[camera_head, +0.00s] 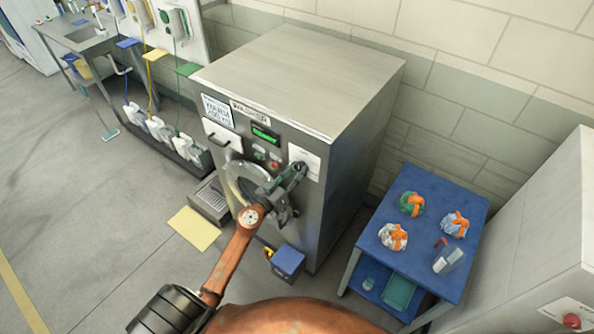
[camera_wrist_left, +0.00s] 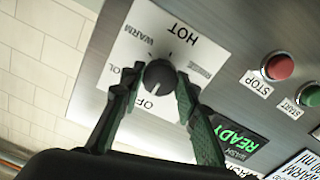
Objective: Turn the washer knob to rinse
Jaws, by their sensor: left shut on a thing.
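The washer (camera_head: 345,105) is a grey steel cabinet with a round door on its front. Its dark round knob (camera_wrist_left: 159,76) sits on a white dial plate (camera_wrist_left: 137,52), seen turned over in the left wrist view. HOT, WARM and OFF are readable; one label is partly covered and another is too blurred to read. My left gripper (camera_wrist_left: 160,72) is shut on the knob, with a green-padded finger on either side. My right gripper is out of view.
Red STOP (camera_wrist_left: 279,66) and green START (camera_wrist_left: 309,94) buttons and a READY display (camera_wrist_left: 236,139) are beside the dial. A blue table (camera_head: 416,215) with several bundles stands right of the washer. A blue box (camera_head: 287,262) and yellow mat (camera_head: 194,229) lie on the floor.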

